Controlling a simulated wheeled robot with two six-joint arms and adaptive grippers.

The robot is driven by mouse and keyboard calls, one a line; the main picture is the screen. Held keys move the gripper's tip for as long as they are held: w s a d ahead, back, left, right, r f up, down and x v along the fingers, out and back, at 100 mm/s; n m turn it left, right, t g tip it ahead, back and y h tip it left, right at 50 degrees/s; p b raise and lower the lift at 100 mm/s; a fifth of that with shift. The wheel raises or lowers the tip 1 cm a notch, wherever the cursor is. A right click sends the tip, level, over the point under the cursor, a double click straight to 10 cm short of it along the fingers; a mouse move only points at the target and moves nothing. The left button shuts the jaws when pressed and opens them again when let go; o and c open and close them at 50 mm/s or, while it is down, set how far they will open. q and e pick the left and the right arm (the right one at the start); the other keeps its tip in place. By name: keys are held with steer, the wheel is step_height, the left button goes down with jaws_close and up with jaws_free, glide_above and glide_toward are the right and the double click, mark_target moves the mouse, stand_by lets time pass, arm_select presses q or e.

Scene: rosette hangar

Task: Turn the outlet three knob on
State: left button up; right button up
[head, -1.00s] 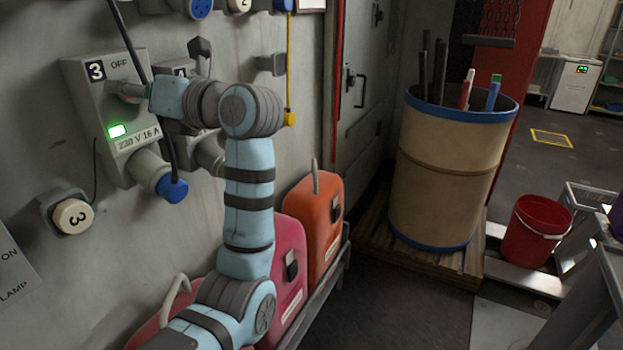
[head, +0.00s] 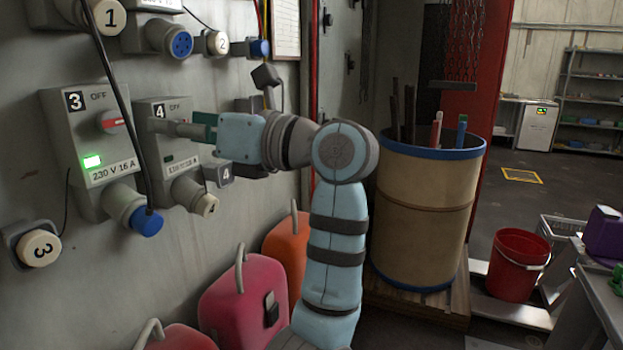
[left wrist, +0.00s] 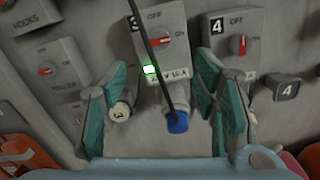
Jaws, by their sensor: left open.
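The outlet three box (head: 72,130) is on the wall at the left of the head view, and it also shows in the left wrist view (left wrist: 152,60). Its red knob (head: 113,122) lies roughly horizontal, toward the ON side; it also shows in the left wrist view (left wrist: 159,42). Its lamp (head: 92,161) glows green. My left gripper (head: 165,128) is open and empty, apart from the knob, and overlaps outlet four in the head view. In the left wrist view its spread teal fingers (left wrist: 161,75) frame outlet three. My right gripper is not in view.
A black cable passes in front of outlet three to its blue plug (head: 146,221). The outlet four box (head: 146,107), with a dark lamp, is close beside. Pink (head: 245,300) and orange canisters stand below; a barrel (head: 425,215) is farther right.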

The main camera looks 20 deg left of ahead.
arm_select(q)
steer(key=w+d+f+m+t+p, duration=0.1)
steer(key=w+d+f+m+t, duration=0.2)
steer(key=m, duration=0.9)
steer(key=w+d+f+m+t+p, duration=0.1)
steer(key=w+d+f+m+t, duration=0.3)
steer(key=w+f+m+t, duration=0.5)
steer(key=w+m+t, duration=0.3)
steer(key=w+t, duration=0.2)
steer(key=w, duration=0.1)
steer(key=shift+m, duration=0.4)
steer(key=shift+w, duration=0.1)
